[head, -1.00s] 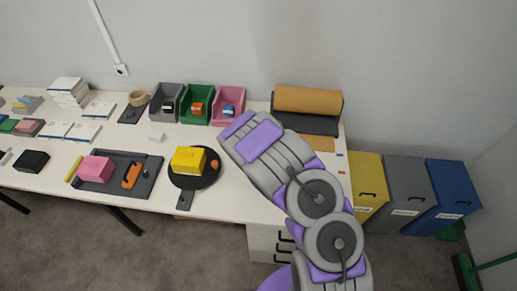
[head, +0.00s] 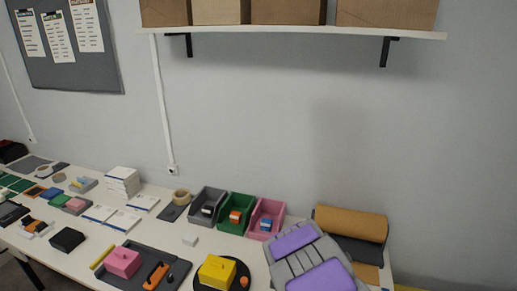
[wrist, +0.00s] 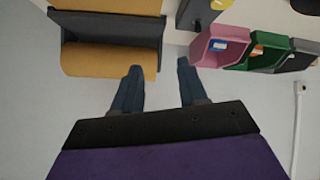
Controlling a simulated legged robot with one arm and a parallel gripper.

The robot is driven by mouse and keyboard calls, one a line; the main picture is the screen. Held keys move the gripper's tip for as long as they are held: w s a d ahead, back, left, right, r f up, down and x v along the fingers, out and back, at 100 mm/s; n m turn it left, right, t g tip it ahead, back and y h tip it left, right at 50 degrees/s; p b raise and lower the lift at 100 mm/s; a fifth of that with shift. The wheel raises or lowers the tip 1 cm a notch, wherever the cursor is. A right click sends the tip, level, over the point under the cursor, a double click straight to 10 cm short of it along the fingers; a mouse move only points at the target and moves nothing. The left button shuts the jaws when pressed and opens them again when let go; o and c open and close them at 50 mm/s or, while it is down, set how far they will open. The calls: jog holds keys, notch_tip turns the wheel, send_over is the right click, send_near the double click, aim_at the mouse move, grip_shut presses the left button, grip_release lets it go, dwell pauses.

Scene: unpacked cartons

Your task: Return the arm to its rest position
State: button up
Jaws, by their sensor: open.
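My arm (head: 308,264) shows at the bottom of the head view, over the right part of the white table, as grey and purple links. My gripper is out of frame there. In the wrist view my gripper (wrist: 160,82) has its two dark blue fingers apart with nothing between them. The brown roll (wrist: 110,62) in its dark holder lies beyond the left finger. The pink bin (wrist: 220,46) lies beyond the right finger. The gripper touches neither as far as I can see.
The table holds a yellow block (head: 216,270) on a round black plate, a pink block (head: 123,262) on a dark tray, and grey, green (head: 235,214) and pink bins. A shelf (head: 300,31) with cartons hangs on the wall above. The wall area between is clear.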

jog(key=s+a+r+g+b, duration=0.1)
jog(key=s+r+g, duration=0.2)
jog(key=s, duration=1.2)
jog(key=s+a+r+g+y+b, duration=0.1)
jog(key=s+r+g, duration=0.3)
jog(key=s+r, duration=0.4)
jog(key=s+a+r+g+y+b, duration=0.1)
jog(key=s+r, duration=0.5)
jog(key=s, duration=1.5)
jog(key=a+g+b, duration=0.1)
jog(key=g+b, duration=0.1)
jog(key=g, duration=0.1)
jog(key=shift+s+a+r, duration=0.3)
jog(key=shift+s, duration=0.1)
